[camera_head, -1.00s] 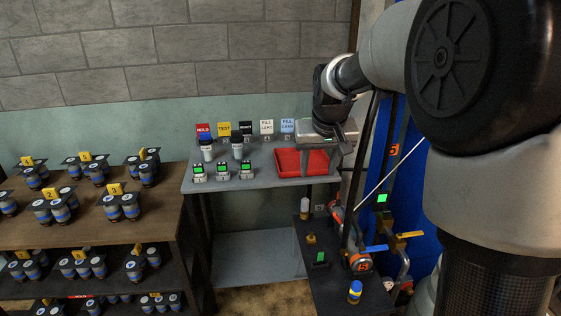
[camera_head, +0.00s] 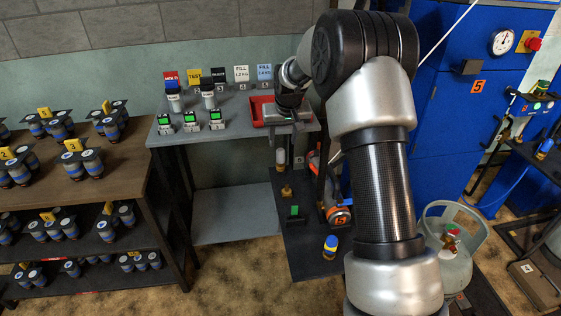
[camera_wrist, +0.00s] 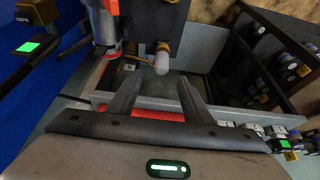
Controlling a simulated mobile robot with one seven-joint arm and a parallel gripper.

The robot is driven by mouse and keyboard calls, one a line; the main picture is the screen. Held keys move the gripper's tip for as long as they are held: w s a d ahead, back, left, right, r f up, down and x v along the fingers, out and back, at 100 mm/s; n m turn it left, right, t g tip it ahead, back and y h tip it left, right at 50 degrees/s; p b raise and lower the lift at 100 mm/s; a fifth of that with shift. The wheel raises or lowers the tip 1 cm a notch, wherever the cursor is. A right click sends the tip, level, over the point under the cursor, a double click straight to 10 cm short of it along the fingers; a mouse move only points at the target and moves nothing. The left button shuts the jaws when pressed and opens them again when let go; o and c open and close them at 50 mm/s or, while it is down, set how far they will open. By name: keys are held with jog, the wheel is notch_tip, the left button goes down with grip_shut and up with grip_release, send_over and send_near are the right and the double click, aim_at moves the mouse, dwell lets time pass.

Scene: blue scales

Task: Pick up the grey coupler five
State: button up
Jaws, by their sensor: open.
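No part is plainly readable as the grey coupler five. A grey and orange fitting (camera_head: 335,207) beside a label 5 is on the low black stand in the head view, partly behind my arm. A red and grey part (camera_wrist: 104,28) shows at upper left in the wrist view. A pale cylinder with a brass-coloured end (camera_wrist: 162,56) lies just beyond the fingertips there; a pale cylinder (camera_head: 280,157) also stands at the back of the stand. My gripper (camera_wrist: 160,77) is open and empty. In the head view, its hand is over the red tray (camera_head: 262,118).
A brass piece (camera_head: 287,191) and a blue-yellow bottle (camera_head: 330,246) are on the stand. Blue cabinets (camera_head: 440,100) and a gas cylinder (camera_head: 455,245) are at right. A shelf (camera_head: 105,180) is at left.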

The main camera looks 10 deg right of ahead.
aim_at(281, 151)
jog(key=b+x, duration=0.1)
jog(key=x, duration=0.7)
jog(key=shift+a+f+b, duration=0.15)
jog(key=shift+f+b, duration=0.05)
jog(key=shift+b, duration=0.1)
grip_shut()
notch_tip(281, 151, up, 9)
jog(key=shift+r+p, duration=0.1)
jog(key=shift+p, duration=0.9)
jog(key=s+r, duration=0.3)
jog(key=s, duration=2.2)
notch_tip(281, 151, up, 15)
jog(key=w+p, duration=0.1)
jog(key=p, duration=1.8)
jog(key=shift+w, duration=0.3)
